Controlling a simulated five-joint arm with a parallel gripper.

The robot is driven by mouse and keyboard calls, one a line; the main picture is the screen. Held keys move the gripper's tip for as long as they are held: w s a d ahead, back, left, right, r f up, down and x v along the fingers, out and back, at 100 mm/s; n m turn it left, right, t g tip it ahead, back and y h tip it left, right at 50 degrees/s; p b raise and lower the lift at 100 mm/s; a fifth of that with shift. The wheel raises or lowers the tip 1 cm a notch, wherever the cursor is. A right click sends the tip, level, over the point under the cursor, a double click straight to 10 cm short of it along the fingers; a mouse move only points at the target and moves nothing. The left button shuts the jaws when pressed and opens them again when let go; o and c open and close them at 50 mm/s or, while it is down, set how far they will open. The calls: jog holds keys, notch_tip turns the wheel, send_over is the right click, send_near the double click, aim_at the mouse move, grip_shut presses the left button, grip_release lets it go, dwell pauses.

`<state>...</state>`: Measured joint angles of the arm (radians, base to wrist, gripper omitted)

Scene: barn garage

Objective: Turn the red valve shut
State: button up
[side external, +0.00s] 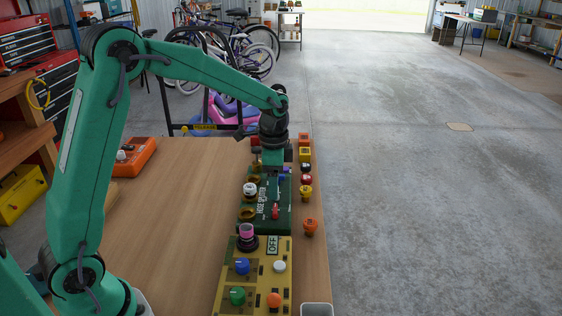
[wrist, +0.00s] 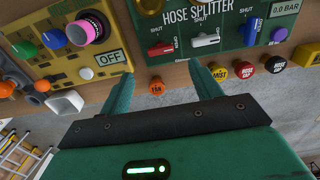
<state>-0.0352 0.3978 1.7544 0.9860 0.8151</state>
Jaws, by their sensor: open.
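The red valve (side external: 275,212) is a small lever on the near end of the green hose splitter panel (side external: 252,227). In the wrist view the red valve (wrist: 160,49) lies roughly sideways, with SHUT printed above it and OPEN at its right. A white valve (wrist: 206,41) sits to its right. My gripper (side external: 276,190) hangs over the panel's right side, close to the red valve. In the wrist view my gripper (wrist: 163,80) is open and empty, its fingers apart below the red valve. Neither finger visibly touches it.
A yellow panel (side external: 257,252) with knobs and an OFF display stands at the near side. Several small knobs, including an orange one (side external: 310,227), line the table's right edge. An orange box (side external: 136,158) is at left. The wooden table (side external: 180,230) is clear between.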

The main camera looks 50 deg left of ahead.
aim_at(275, 209)
jog(key=shift+f, duration=0.3)
jog(key=shift+f, duration=3.75)
jog(key=c, duration=1)
